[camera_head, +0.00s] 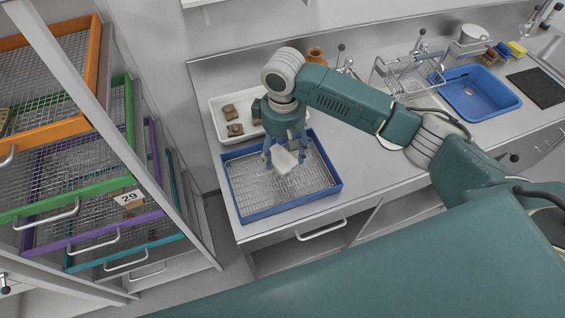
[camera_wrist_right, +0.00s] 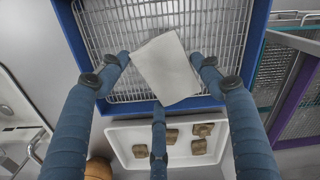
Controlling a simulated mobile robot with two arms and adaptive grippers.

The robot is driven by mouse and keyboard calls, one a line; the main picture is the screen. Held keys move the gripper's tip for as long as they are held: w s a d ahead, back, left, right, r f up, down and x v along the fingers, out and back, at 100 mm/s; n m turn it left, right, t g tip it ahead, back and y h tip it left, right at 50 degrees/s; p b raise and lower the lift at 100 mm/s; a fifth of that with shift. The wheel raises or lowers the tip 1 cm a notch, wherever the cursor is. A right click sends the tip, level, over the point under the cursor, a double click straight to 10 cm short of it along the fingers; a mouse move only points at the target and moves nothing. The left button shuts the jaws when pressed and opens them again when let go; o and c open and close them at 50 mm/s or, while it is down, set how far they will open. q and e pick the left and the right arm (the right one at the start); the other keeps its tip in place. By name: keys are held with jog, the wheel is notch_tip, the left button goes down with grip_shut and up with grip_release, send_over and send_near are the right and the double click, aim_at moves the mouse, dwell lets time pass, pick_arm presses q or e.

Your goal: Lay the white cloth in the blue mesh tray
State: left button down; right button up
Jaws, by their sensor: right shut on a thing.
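The white cloth (camera_head: 284,164) is a small, pale, folded-looking piece held by my right gripper (camera_head: 285,155) over the blue mesh tray (camera_head: 292,206). In the right wrist view, the cloth (camera_wrist_right: 165,70) sits between the blue fingers of the right gripper (camera_wrist_right: 160,60), tilted, in front of the wire mesh and the tray's blue wall (camera_wrist_right: 260,35). The fingers are closed in on it. I cannot tell whether its lower edge touches the mesh. The tray lies on the counter's left end, and its mesh looks otherwise empty. My left gripper is not in view.
A white tray (camera_head: 216,107) with several brown sherds (camera_head: 235,129) stands behind the blue tray. A brown pot (camera_head: 316,55), a dish rack (camera_head: 405,80) and a blue sink basin (camera_head: 480,93) are further back. A rack of coloured mesh drawers (camera_head: 128,170) is at left.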

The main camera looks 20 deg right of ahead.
aim_at(283, 155)
notch_tip(283, 155, down, 2)
jog(key=shift+f, duration=0.45)
notch_tip(283, 155, down, 4)
jog(key=shift+r+p, duration=0.25)
jog(key=shift+p, duration=0.25)
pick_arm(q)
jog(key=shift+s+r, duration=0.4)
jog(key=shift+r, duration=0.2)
pick_arm(e)
jog(key=shift+f, duration=0.3)
jog(key=o, duration=1.1)
notch_tip(283, 155, up, 11)
jog(key=b, duration=0.3)
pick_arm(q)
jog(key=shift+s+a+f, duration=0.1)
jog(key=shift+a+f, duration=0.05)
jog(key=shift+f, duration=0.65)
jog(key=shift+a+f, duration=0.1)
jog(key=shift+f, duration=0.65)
pick_arm(e)
jog(key=shift+r, duration=0.7)
